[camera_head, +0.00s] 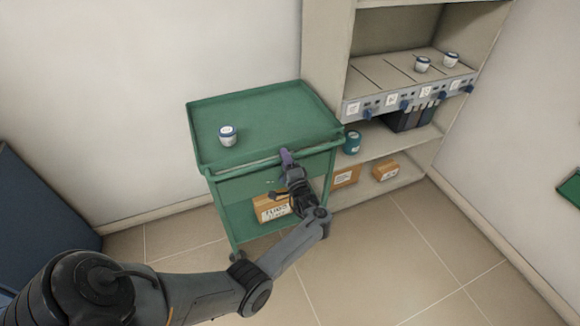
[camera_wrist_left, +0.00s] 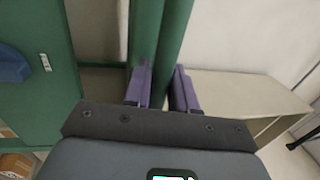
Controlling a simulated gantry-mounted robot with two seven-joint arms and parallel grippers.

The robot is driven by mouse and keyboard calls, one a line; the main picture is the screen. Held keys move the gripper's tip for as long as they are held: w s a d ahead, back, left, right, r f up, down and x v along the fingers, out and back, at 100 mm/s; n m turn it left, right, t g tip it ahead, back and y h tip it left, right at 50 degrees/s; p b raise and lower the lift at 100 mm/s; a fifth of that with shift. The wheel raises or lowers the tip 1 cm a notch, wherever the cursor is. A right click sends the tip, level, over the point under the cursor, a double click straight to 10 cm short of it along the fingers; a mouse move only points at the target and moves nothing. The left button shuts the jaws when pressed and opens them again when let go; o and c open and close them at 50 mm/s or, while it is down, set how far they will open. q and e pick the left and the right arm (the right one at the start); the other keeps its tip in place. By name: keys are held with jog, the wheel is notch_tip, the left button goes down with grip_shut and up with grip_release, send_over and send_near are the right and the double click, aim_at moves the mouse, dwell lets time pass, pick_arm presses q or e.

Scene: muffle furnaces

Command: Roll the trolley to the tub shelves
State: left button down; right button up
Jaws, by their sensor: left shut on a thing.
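The green trolley (camera_head: 275,118) stands against the back wall, its right end close beside the tub shelves (camera_head: 360,82). A small white tub with a blue band (camera_head: 228,136) stands upright on its top tray. My left gripper (camera_head: 287,158) is at the trolley's front edge, toward the right. In the left wrist view its purple fingers (camera_wrist_left: 160,90) lie on both sides of a green bar (camera_wrist_left: 172,45) of the trolley, shut on it. My right gripper is not in view.
The shelves hold two white tubs (camera_head: 422,64) (camera_head: 450,60), a teal tub (camera_head: 352,143) and cardboard boxes (camera_head: 385,171). Another box (camera_head: 270,207) sits on the trolley's lower shelf. A dark blue object (camera_head: 40,215) stands at left. The tiled floor (camera_head: 400,250) in front is clear.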

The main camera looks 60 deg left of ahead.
pick_arm(q)
jog(key=shift+w, duration=0.25)
jog(key=c, duration=1.2)
grip_release()
jog(key=shift+o, duration=0.7)
jog(key=shift+w, duration=0.25)
jog(key=shift+s, duration=0.1)
